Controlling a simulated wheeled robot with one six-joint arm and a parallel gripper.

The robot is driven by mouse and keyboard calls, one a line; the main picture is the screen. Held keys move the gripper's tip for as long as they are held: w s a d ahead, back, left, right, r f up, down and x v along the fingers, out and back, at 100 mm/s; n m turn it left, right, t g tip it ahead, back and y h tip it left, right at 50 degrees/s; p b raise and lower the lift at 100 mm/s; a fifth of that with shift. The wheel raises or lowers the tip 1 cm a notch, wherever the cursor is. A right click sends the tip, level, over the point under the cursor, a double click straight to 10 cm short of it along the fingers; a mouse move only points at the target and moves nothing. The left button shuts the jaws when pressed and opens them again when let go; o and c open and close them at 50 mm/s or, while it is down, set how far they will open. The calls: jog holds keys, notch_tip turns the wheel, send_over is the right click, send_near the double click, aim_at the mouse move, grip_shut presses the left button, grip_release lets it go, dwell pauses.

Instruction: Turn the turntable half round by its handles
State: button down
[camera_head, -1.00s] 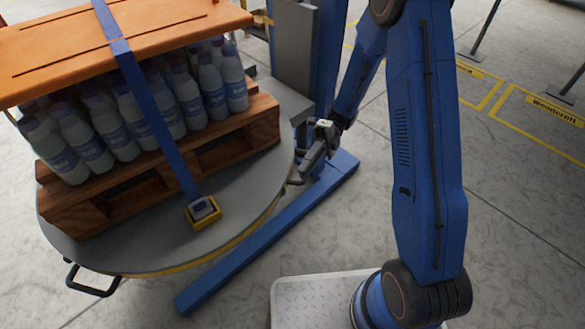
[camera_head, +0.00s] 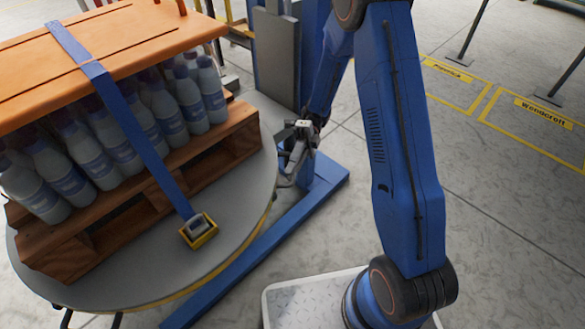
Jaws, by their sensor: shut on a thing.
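The grey round turntable (camera_head: 228,222) with a yellow edge fills the left side of the head view. It bears a wooden pallet of white bottles (camera_head: 62,172) under an orange cover (camera_head: 120,40), tied with a blue strap (camera_head: 135,130). My gripper (camera_head: 290,168) is at the turntable's right rim, shut on a dark handle (camera_head: 282,181) there; the fingers partly hide it. Another handle (camera_head: 68,318) shows at the lower left, cut off by the picture's bottom edge.
A blue floor beam (camera_head: 265,238) runs under the turntable toward a blue column (camera_head: 323,60) with a grey plate (camera_head: 276,55). Yellow floor markings (camera_head: 535,120) and posts (camera_head: 478,32) stand at the right.

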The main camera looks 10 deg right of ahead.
jog(key=c, duration=1.8)
grip_release()
jog(key=shift+f, duration=0.1)
jog(key=shift+o, duration=0.2)
